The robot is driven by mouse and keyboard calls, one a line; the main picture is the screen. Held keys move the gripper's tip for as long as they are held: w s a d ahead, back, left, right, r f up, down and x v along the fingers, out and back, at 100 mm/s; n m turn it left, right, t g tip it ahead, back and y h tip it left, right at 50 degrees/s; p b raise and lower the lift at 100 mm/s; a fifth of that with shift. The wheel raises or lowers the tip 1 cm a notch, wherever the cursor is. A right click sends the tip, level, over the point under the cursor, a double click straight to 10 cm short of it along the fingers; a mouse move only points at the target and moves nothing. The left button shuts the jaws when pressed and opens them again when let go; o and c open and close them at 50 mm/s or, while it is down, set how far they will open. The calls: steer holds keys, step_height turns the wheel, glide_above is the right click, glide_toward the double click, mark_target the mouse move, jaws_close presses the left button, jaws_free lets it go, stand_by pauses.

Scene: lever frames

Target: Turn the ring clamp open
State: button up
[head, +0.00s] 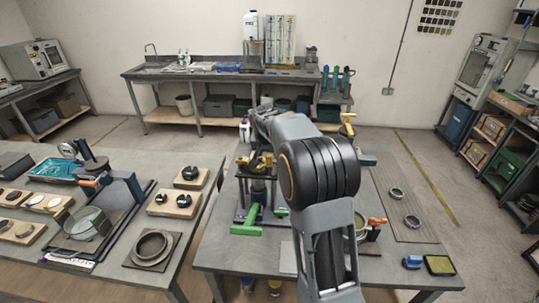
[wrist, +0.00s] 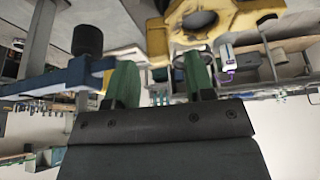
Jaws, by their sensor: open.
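A yellow clamp body with a round hole (wrist: 200,22) fills the upper middle of the wrist view, just beyond my fingertips. I take it for the ring clamp. Whether a finger touches the yellow part cannot be told. My arm hides the gripper in the head view.
In the wrist view, a blue bar (wrist: 50,78) and a black knob (wrist: 87,40) lie left of my fingers. In the head view, an orange-handled fitting (head: 377,222) and a yellow handle (head: 347,122) stand right of my arm. A grey board (head: 400,235) holds loose rings.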

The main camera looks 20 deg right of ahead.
steer(key=shift+x, duration=1.45)
jaws_close()
